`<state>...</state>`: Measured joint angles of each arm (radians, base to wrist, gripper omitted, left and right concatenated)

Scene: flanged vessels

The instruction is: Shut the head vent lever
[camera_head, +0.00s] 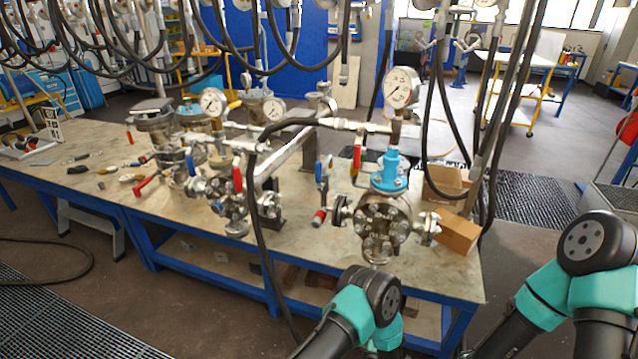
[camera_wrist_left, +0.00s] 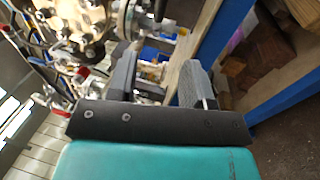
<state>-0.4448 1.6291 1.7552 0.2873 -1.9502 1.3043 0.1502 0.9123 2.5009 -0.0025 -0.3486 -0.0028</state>
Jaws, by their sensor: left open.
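Several levers stand on the flanged vessels on the bench; I cannot tell which is the head vent lever. A red lever (camera_head: 356,160) stands upright beside the blue-topped flanged vessel (camera_head: 384,222) at right. A blue lever (camera_head: 323,170) stands left of it. Another red lever (camera_head: 237,175) and blue lever (camera_head: 190,165) stand upright at the left-hand vessels. My left gripper (camera_wrist_left: 160,82) is open in the left wrist view, its two dark fingers apart with nothing visibly gripped. A flanged vessel (camera_wrist_left: 85,22) lies beyond it to the upper left. My right gripper is out of view.
Black hoses (camera_head: 262,250) hang over and in front of the bench (camera_head: 310,262). Cardboard boxes (camera_head: 457,232) sit at its right end. Loose tools (camera_head: 100,170) lie at the left. A pressure gauge (camera_head: 400,87) rises above the right vessel.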

